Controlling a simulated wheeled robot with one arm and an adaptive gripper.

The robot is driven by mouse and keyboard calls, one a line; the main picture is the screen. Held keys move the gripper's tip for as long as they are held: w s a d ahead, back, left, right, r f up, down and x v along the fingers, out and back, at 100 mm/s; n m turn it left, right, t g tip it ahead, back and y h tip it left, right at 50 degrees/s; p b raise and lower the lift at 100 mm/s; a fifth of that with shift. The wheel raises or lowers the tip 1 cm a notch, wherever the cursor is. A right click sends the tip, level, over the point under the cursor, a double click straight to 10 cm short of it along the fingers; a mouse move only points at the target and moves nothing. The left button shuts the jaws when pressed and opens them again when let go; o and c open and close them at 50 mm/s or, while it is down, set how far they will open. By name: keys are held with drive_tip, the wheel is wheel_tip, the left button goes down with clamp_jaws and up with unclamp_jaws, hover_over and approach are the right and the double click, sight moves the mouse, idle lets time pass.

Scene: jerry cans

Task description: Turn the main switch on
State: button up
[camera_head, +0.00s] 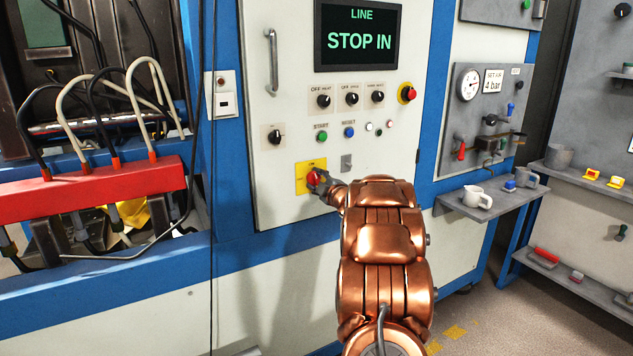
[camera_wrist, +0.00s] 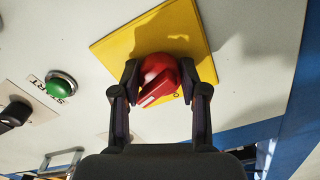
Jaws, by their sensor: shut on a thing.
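The main switch (camera_head: 313,177) is a red rotary knob on a yellow plate (camera_head: 302,187), low on the white cabinet door. In the wrist view the red knob (camera_wrist: 158,78) sits between my two dark fingers, and the yellow plate (camera_wrist: 190,28) shows behind it. My gripper (camera_head: 322,182) is at the knob, shut on it from both sides. In the wrist view my gripper (camera_wrist: 160,84) shows a finger on the knob's left and right. The knob's handle bar looks tilted in the wrist view. Its exact setting on the plate cannot be read.
The display (camera_head: 358,35) reads "LINE STOP IN". A door handle (camera_head: 272,62) stands out at the left. A shelf (camera_head: 462,210) projects at right.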

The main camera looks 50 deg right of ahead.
drive_tip(key=shift+w+a+f, duration=0.1)
drive_tip(key=shift+w+a, duration=0.05)
drive_tip(key=shift+a, duration=0.05)
drive_tip(key=o, duration=0.9)
drive_tip(key=shift+o, duration=1.1)
drive_tip(key=shift+d, duration=0.1)
drive_tip(key=v, duration=1.2)
